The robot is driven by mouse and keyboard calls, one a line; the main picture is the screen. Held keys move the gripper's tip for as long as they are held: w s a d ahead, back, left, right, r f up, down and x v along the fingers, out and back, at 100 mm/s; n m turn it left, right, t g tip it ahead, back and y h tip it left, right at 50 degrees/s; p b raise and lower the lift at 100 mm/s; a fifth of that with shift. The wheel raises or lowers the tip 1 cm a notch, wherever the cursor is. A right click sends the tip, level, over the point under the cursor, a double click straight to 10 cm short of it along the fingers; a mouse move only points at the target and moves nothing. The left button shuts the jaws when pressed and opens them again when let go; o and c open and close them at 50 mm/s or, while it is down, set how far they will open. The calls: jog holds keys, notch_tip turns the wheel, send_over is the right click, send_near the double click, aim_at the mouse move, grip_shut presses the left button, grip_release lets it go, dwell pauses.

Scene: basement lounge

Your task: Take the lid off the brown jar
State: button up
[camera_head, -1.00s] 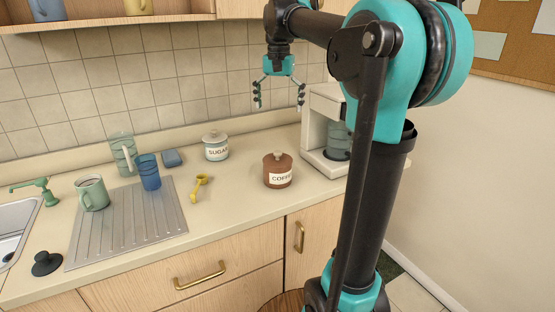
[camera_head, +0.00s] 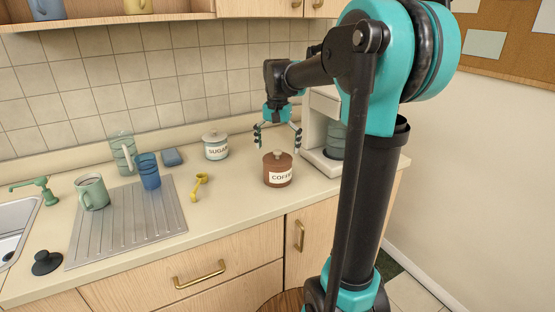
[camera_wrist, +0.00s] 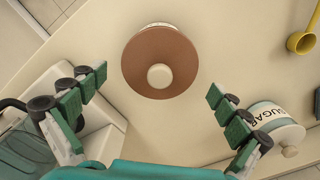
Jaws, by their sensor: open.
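The brown jar (camera_head: 278,176), labelled as coffee, stands upright on the counter with its brown lid (camera_head: 278,158) on top. The lid has a pale round knob, which shows from above in the wrist view (camera_wrist: 160,76). My gripper (camera_head: 277,146) is open and empty, pointing down just above the jar. In the wrist view its fingers (camera_wrist: 158,93) are spread wide, with the lid between and ahead of them. The fingers look apart from the lid. The lid hides most of the jar body in the wrist view.
A white sugar jar (camera_head: 215,147) stands to the left, and a coffee machine (camera_head: 322,160) close on the right. A yellow scoop (camera_head: 198,187) lies left of the brown jar. The counter in front of the jar is clear.

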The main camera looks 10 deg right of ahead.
jog(key=shift+f, duration=0.9)
jog(key=c, duration=1.7)
